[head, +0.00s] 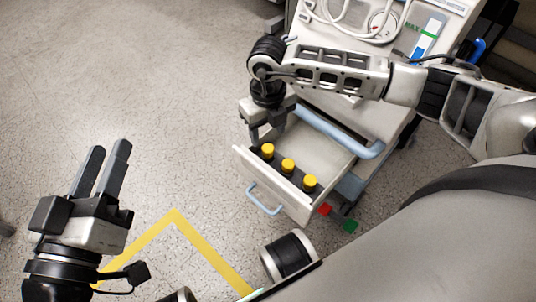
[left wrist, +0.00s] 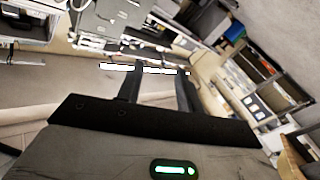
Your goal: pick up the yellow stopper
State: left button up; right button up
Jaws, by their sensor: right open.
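Three yellow stoppers stand in a row in an open white drawer: one at the back left (head: 267,149), one in the middle (head: 288,164) and one at the front right (head: 310,181). They top dark bottles or vials, whose lower parts are mostly hidden. My right gripper (head: 267,136) points down over the drawer's left end, just above and beside the back left stopper. Its fingers are apart with nothing seen between them. My left gripper (head: 109,149) is far to the left over the floor, open and empty; its spread fingers also show in the left wrist view (left wrist: 158,82).
The drawer (head: 325,158) belongs to a white cart with a blue handle bar (head: 340,135) and tubing on top. A red block (head: 325,210) and a green block (head: 350,226) show below the drawer. Yellow tape (head: 205,243) marks the floor. Floor at the left is clear.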

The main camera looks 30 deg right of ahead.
aim_at(268, 147)
jog(key=shift+f, duration=0.65)
notch_tip(268, 147, down, 5)
jog(key=shift+r+b, duration=0.15)
jog(key=shift+b, duration=1.1)
pick_arm(q)
jog(key=r+m+t, duration=0.1)
jog(key=r+m+t+h, duration=0.1)
jog(key=r, duration=0.1)
jog(key=w+r+m+h, duration=0.1)
jog(key=r, duration=0.1)
jog(key=shift+a+m+t, duration=0.25)
jog(key=shift+m+t, duration=0.15)
pick_arm(e)
grip_shut()
